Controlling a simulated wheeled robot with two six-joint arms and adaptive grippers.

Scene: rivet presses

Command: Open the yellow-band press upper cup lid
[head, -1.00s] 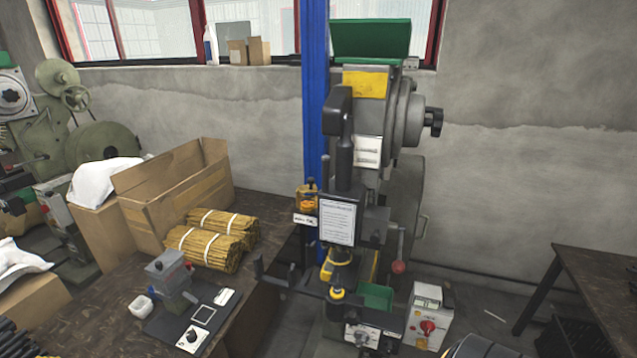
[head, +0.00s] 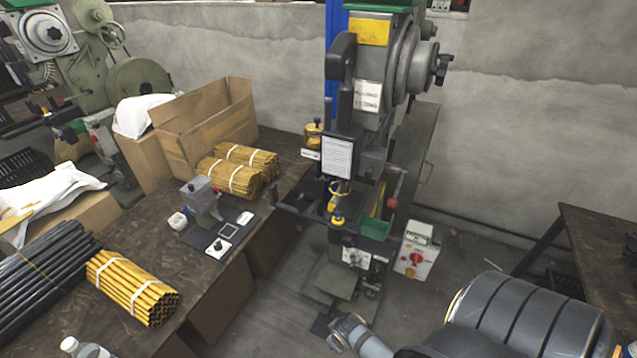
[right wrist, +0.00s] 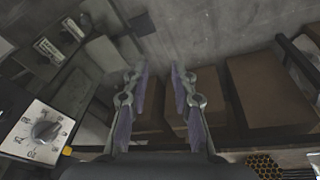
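The grey press with a yellow plate (head: 369,31) and yellow bands low down stands in the middle of the head view. A small amber cup (head: 313,132) with a dark top is at its left side, above a white label. Its lid looks shut, but it is small. A green part (head: 375,8) on top of the press is cut by the frame edge. My right gripper is open and empty in the right wrist view (right wrist: 160,72), fingers apart, with no cup between them. In the head view my right arm enters at lower right, well below the cup. My left gripper is out of view.
The dark table (head: 140,235) at left holds an open cardboard box (head: 207,125), tied yellow bundles (head: 132,287) and a small grey device (head: 203,200). A red-knobbed lever (head: 394,200) and a white control box (head: 418,252) stand right of the press. Another table is far right.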

